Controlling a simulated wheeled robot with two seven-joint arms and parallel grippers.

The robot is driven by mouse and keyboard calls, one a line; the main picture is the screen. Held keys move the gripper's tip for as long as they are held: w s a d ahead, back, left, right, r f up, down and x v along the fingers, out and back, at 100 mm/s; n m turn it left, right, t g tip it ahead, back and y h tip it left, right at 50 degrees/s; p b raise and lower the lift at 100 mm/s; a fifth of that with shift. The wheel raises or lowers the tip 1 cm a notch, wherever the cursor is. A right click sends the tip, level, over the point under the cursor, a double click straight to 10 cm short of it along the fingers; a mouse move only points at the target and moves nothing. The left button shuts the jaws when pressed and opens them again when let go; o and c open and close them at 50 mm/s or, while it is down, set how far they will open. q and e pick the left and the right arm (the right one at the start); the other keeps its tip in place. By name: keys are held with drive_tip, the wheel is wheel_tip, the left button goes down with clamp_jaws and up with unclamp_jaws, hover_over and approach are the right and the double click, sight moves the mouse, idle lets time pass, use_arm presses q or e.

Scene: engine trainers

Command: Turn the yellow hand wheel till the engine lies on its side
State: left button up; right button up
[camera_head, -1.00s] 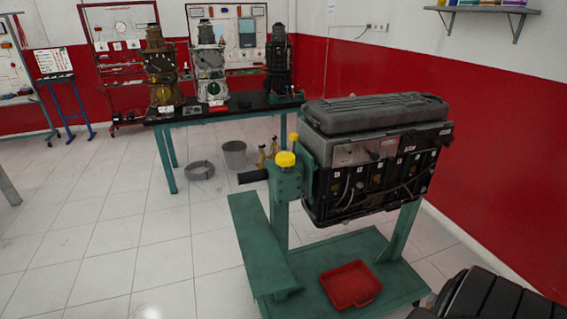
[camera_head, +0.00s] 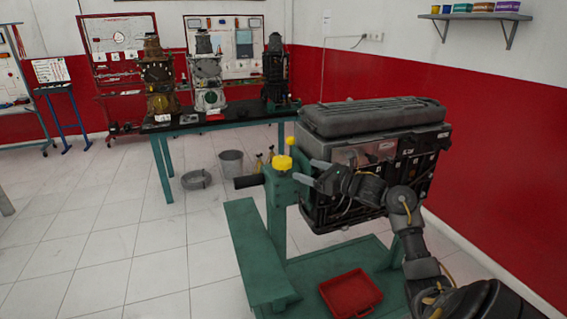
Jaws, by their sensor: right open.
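The yellow hand wheel (camera_head: 283,163) sits on top of the green post of the engine stand (camera_head: 277,210). The engine (camera_head: 375,120) is a black and grey block with its ribbed cover on top, and it stands upright on the stand. My right gripper (camera_head: 300,170) is open and empty, just to the right of the wheel, with its fingers pointing left toward it. I cannot tell if a fingertip touches the wheel or post. My right forearm hides part of the engine's lower front. My left gripper is not in view.
A red tray (camera_head: 350,293) lies on the stand's green base. Behind, a workbench (camera_head: 215,121) carries several engine models. A grey bucket (camera_head: 231,163) and a coiled hose (camera_head: 196,180) are on the floor. The tiled floor at the left is clear.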

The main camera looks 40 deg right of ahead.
sight(283, 161)
drive_tip(key=p+x, duration=0.3)
drive_tip(key=x, duration=0.6)
drive_tip(key=shift+w, duration=0.25)
drive_tip(key=shift+w+a, duration=0.2)
drive_tip(key=shift+w, duration=0.25)
